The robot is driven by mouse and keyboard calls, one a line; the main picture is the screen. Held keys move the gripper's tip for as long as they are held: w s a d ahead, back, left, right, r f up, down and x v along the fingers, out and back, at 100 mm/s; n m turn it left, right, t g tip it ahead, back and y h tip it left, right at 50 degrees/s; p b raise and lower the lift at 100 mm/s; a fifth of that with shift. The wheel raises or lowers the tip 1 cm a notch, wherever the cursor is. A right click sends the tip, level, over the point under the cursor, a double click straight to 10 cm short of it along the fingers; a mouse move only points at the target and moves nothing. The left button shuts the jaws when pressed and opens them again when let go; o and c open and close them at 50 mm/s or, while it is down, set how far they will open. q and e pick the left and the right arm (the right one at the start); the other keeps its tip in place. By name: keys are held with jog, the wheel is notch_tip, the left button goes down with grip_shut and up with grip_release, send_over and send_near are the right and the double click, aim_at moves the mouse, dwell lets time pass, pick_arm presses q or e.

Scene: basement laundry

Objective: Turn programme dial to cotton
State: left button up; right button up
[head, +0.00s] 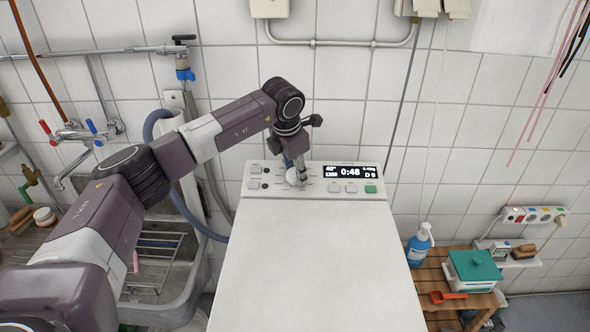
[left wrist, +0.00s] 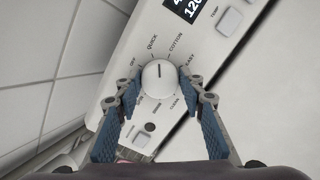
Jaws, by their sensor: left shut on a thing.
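The washing machine's programme dial (head: 292,178) is a round white knob on the control panel at the back of the white machine (head: 318,262). In the left wrist view the dial (left wrist: 159,77) sits between the blue-padded fingers of my left gripper (left wrist: 160,82), which is shut on its sides. The dial's dark mark points up in that picture, between the printed words QUICK and COTTON (left wrist: 176,43). OFF lies to the left and other labels lie around the dial. In the head view my left gripper (head: 297,172) comes down over the dial. My right gripper is not in view.
The lit display (head: 349,172) reads 0:48, with buttons below it. A sink (head: 160,270) with taps is on the left. A wooden stool (head: 432,280) with a blue bottle (head: 419,248) and a teal-lidded box (head: 472,270) stands right. The machine's top is clear.

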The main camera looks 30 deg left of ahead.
pick_arm(q)
jog(key=shift+m+p, duration=0.4)
jog(key=shift+m, duration=1.9)
jog(key=o, duration=1.1)
jog(key=v, duration=1.2)
jog(key=shift+w+a+r, duration=0.15)
jog(key=shift+w+a, duration=0.05)
